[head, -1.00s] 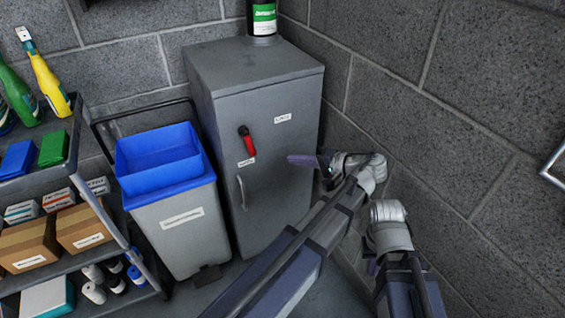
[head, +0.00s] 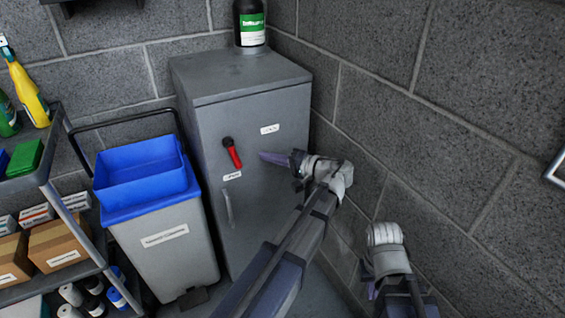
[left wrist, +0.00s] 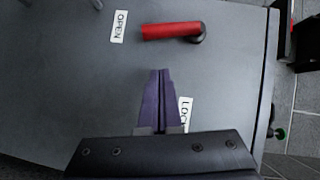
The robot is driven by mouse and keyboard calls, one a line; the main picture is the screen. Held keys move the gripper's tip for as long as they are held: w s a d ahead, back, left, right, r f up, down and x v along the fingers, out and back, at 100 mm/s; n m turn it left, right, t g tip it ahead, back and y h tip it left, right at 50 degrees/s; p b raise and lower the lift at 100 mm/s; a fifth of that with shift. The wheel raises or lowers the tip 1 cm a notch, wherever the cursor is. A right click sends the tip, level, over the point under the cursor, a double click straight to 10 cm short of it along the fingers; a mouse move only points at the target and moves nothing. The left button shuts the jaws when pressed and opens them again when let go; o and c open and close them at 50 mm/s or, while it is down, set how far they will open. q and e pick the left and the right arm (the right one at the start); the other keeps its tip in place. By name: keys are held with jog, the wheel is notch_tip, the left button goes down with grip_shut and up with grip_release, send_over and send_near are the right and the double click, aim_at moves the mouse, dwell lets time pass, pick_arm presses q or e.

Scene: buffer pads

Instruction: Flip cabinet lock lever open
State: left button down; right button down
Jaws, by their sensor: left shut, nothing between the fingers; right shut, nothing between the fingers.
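The grey cabinet (head: 285,185) has a lock lever (head: 234,157) with a red handle and dark pivot on its door. The handle points down from the pivot, toward the lower OPEN label (head: 232,176); the LOCK label (head: 270,129) is up and right. In the left wrist view the red handle (left wrist: 170,31) lies beyond my fingertips, its free end toward the OPEN label (left wrist: 118,26). My left gripper (head: 263,157) is shut and empty, right of the lever and apart from it; its fingers (left wrist: 161,72) are together. My right gripper (head: 372,291) shows only partly, low right, away from the cabinet.
A grey bin with a blue top (head: 150,172) stands left of the cabinet. A shelf cart (head: 72,205) with boxes and bottles is farther left. A dark bottle (head: 250,25) stands on the cabinet. A block wall (head: 450,130) closes off the right side.

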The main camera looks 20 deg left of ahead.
aim_at(234, 154)
pick_arm(q)
jog(key=shift+s+a+f+b, duration=0.15)
jog(key=shift+s+a, duration=0.2)
jog(key=shift+a, duration=0.45)
jog(key=shift+s+a+f+b, duration=0.2)
jog(key=shift+s+a, duration=0.2)
jog(key=shift+a, duration=0.4)
jog(key=shift+s+a+f+b, duration=0.15)
jog(key=shift+s+a, duration=0.2)
jog(key=shift+a, duration=0.45)
jog(key=shift+s+a+f+m+y+b, duration=0.45)
jog(key=shift+s+f+m+b, duration=0.1)
jog(key=shift+b, duration=0.7)
